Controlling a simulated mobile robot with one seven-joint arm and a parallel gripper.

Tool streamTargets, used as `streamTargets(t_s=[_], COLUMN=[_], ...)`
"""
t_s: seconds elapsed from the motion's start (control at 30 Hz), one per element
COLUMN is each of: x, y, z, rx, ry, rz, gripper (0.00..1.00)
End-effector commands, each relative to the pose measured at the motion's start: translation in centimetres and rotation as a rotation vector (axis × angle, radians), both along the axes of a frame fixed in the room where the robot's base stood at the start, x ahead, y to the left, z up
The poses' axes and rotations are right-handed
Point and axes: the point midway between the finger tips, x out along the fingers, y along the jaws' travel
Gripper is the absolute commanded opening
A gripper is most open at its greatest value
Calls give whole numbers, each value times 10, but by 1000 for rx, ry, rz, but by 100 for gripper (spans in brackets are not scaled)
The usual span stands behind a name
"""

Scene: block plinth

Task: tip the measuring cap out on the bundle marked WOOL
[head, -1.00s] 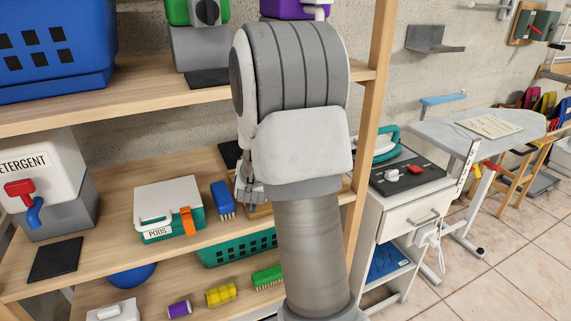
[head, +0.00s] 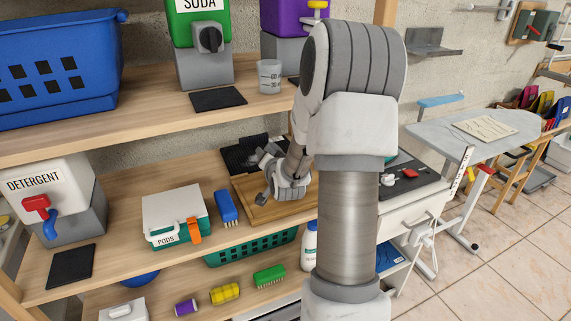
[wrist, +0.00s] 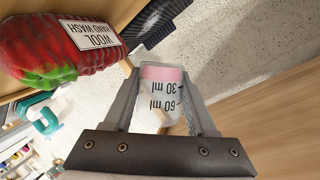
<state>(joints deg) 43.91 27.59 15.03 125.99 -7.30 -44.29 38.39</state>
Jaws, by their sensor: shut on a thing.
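In the wrist view my gripper (wrist: 160,82) is shut on the clear measuring cap (wrist: 160,94), marked 30 ml and 60 ml. Pink content shows in the cap at its end away from my palm; the markings read upside down in the picture. The bundle marked WOOL, HAND WASH (wrist: 62,58), red with some green, lies at upper left of the wrist view, apart from the cap. In the head view my gripper (head: 268,176) is over the wooden tray on the middle shelf; the held cap is not clear there. I cannot make out the bundle in the head view.
A clear cup (head: 269,76) stands on the upper shelf by the SODA dispenser (head: 199,20). A PODS box (head: 176,214) and blue brush (head: 227,207) sit left of the wooden tray (head: 258,212). A DETERGENT dispenser (head: 50,190) stands farther left.

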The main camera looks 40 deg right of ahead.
Motion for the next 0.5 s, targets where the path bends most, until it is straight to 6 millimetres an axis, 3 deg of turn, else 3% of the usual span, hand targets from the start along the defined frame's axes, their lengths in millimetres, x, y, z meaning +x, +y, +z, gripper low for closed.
streamTargets(t_s=[0.5], x=[-1], y=[-1], z=[4], rx=[60], ry=[-33], rz=[0], gripper=[3])
